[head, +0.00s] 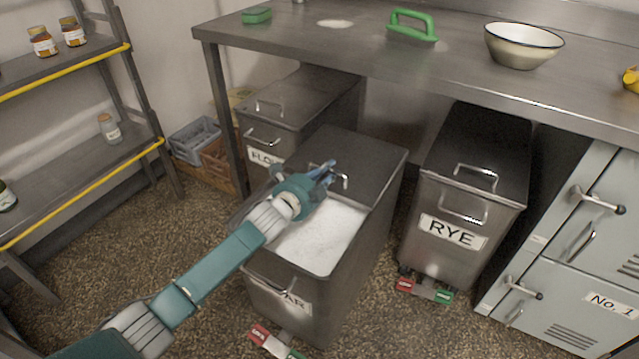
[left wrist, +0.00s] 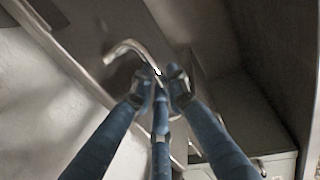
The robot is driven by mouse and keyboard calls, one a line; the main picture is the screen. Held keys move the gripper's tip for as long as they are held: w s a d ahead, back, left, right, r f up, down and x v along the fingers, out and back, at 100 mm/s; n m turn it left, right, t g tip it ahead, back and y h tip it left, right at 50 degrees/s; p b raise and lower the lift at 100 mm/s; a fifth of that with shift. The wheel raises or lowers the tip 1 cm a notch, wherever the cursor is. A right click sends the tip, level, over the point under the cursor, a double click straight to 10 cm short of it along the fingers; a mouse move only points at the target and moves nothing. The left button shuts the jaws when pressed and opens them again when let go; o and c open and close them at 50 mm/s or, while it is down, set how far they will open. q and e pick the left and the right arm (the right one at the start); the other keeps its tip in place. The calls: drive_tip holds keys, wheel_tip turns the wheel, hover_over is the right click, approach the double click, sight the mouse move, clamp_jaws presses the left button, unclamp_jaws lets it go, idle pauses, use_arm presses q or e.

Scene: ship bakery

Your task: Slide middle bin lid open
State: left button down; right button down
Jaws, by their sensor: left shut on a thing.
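The middle bin (head: 325,300) is a dark metal bin standing out in front of the table, its label partly hidden by my arm. Its lid (head: 365,150) covers the rear part, and white contents (head: 320,238) show in the open front part. My left gripper (head: 330,172) is at the lid's front edge, its blue fingers shut on the metal lid handle (head: 345,181). In the left wrist view the fingers (left wrist: 160,80) close around the bent handle (left wrist: 125,47). My right gripper is not in view.
The FLOUR bin (head: 290,105) stands behind left and the RYE bin (head: 462,190) to the right, both with lids closed. The steel table (head: 300,40) overhangs behind the middle bin. A shelf (head: 80,140) stands left, grey lockers (head: 570,260) right. Floor at front left is clear.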

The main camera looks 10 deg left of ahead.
use_arm(q)
drive_tip(key=shift+w+d, duration=0.25)
drive_tip(key=shift+w, duration=0.45)
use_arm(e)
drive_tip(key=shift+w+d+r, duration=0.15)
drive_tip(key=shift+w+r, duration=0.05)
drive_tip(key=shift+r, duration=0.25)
use_arm(q)
drive_tip(key=c, duration=1.7)
unclamp_jaws()
drive_tip(key=shift+c, duration=0.2)
drive_tip(key=shift+s, duration=0.15)
drive_tip(key=shift+s+a, duration=0.15)
drive_tip(key=shift+s, duration=0.1)
drive_tip(key=v, duration=1.1)
drive_tip(key=shift+s+r, duration=0.1)
drive_tip(key=shift+s, duration=0.05)
